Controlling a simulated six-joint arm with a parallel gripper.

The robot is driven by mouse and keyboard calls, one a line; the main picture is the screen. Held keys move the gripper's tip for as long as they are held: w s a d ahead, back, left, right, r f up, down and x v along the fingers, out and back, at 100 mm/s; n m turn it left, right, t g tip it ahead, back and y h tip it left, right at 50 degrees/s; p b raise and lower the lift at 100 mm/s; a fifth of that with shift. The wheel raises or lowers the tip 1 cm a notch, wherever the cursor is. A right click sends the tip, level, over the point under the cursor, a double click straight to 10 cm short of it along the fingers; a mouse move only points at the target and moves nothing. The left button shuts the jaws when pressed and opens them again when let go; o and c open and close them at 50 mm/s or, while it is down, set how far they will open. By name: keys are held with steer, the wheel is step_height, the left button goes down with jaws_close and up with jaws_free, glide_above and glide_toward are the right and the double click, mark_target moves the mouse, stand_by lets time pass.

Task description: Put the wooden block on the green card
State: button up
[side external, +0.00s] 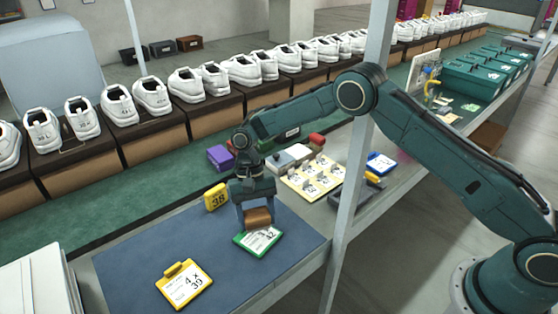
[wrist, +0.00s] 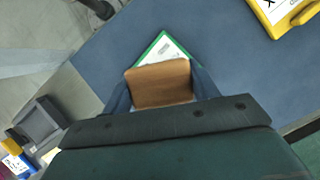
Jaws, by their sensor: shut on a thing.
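The wooden block (side external: 258,217) is brown and sits between the fingers of my gripper (side external: 257,220). My gripper points down and is shut on the block, which also shows in the wrist view (wrist: 160,83). The green card (side external: 268,238), white with a green border and black print, lies on the blue mat. The block is over the back left part of the card in the side view. In the wrist view the block hides most of the card (wrist: 162,49). I cannot tell whether the block touches the card.
A yellow card (side external: 184,284) lies on the blue mat (side external: 130,262) at the front left. A yellow tag marked 38 (side external: 215,197) stands behind my gripper. White shoes line the back.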

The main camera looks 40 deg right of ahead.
mark_target(257, 226)
steer(key=shift+f, duration=2)
steer(key=o, duration=1)
steer(key=shift+v, duration=2.05)
